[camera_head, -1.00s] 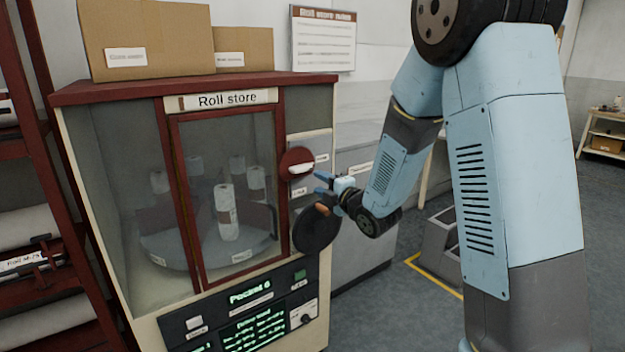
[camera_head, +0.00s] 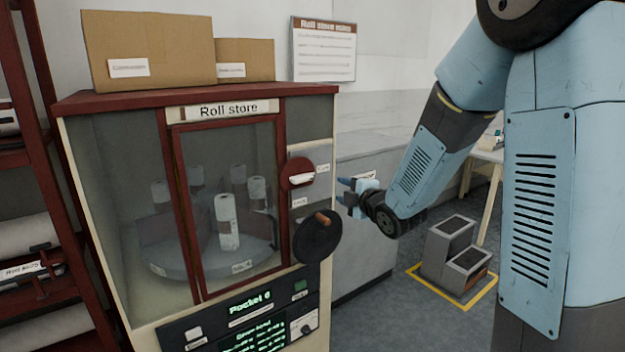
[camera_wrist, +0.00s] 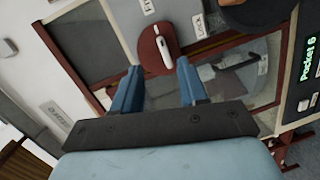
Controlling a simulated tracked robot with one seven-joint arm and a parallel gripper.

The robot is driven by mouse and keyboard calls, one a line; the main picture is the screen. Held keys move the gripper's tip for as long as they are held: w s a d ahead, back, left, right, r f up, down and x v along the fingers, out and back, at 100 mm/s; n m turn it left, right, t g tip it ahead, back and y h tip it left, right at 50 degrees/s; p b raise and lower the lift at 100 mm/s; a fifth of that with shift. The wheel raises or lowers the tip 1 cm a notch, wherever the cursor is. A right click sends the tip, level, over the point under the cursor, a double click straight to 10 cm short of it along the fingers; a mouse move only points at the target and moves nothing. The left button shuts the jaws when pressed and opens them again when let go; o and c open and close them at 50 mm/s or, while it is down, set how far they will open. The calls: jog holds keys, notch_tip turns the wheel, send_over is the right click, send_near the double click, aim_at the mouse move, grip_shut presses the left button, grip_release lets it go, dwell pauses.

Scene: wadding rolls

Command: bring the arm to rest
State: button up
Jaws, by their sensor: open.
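My gripper (camera_head: 346,190) is open and empty, held in the air to the right of the roll store cabinet (camera_head: 96,97). In the wrist view its two blue fingers (camera_wrist: 157,88) are apart with nothing between them. The round red knob with a white handle (camera_head: 300,172) and the dark crank disc with an orange grip (camera_head: 318,236) are on the cabinet's front, left of my gripper and apart from it. The red knob also shows beyond the fingertips in the wrist view (camera_wrist: 158,46). Several white rolls (camera_head: 227,221) stand on a round turntable behind the glass door.
A grey step unit (camera_head: 455,253) stands on the floor inside yellow marking at the right. A grey counter (camera_head: 365,235) runs behind my gripper. Cardboard boxes (camera_head: 150,48) sit on the cabinet. A red rack (camera_head: 50,170) stands at the left. The control panel reads Pocket 6 (camera_head: 250,302).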

jog(key=s+d+r+m+g+h, duration=0.4)
jog(key=s+d+r+m+h, duration=0.2)
jog(key=s+d+m, duration=0.6)
jog(key=s+d+r+m+g+h, duration=0.1)
jog(key=s+m+g, duration=0.4)
jog(key=s, duration=1.6)
jog(key=m, duration=0.4)
jog(key=shift+d, duration=0.35)
